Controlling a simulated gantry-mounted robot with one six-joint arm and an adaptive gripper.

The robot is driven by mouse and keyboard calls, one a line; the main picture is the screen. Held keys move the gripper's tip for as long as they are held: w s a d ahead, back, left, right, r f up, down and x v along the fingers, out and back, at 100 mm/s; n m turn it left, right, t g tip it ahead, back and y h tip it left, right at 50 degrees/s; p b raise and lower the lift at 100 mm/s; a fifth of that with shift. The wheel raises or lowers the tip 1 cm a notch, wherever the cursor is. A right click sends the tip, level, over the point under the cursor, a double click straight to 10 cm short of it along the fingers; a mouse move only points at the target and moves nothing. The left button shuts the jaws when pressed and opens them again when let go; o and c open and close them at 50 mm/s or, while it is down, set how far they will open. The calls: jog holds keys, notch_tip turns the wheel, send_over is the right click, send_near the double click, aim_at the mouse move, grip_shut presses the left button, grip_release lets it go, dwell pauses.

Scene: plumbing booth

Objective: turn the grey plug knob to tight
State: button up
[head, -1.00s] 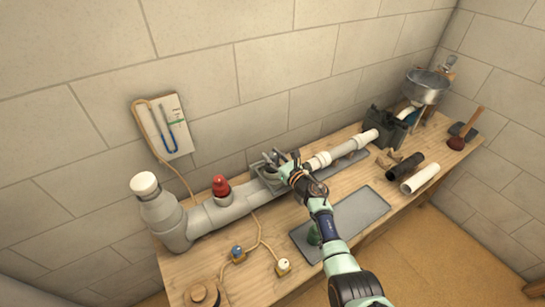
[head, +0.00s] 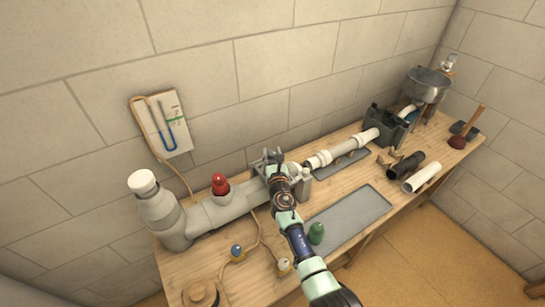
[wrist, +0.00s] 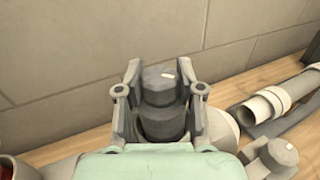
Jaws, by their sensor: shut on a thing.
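The grey plug knob (wrist: 160,88) is a faceted dark grey cap on a round collar, with a small pale mark on its top near the right rear edge. It stands upright in the middle of the wrist view. My gripper (wrist: 160,92) is shut on it, one finger on its left side and one on its right. I cannot make out a tight mark.
A red cap (head: 220,184) stands on the pipe to the left. A white-capped upright pipe (head: 143,182) is at the left end. A white pipe run (head: 345,148) lies to the right.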

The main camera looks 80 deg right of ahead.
jog(key=m+g, duration=0.1)
jog(key=m+g+b, duration=0.1)
jog(key=g+b, duration=0.1)
jog(key=g, duration=0.1)
jog(key=shift+w+f+m+h, duration=0.15)
jog(key=shift+f+m+h, duration=0.1)
jog(key=shift+m+h, duration=0.15)
jog(key=m+g+b, duration=0.3)
jog(key=g+b, duration=0.1)
jog(key=g, duration=0.1)
jog(key=shift+f, duration=0.1)
jog(key=m+g+y+b, duration=0.1)
jog(key=g+b, duration=0.1)
jog(key=shift+m+b, duration=0.3)
jog(key=shift+b, duration=0.05)
jog(key=shift+g, duration=0.5)
jog(key=shift+r+m+g+y+b, duration=0.3)
jog(key=shift+m+b, duration=0.1)
jog(key=shift+b, duration=0.05)
jog(key=o, duration=1.2)
jog(key=shift+s, duration=0.2)
jog(key=shift+c, duration=0.2)
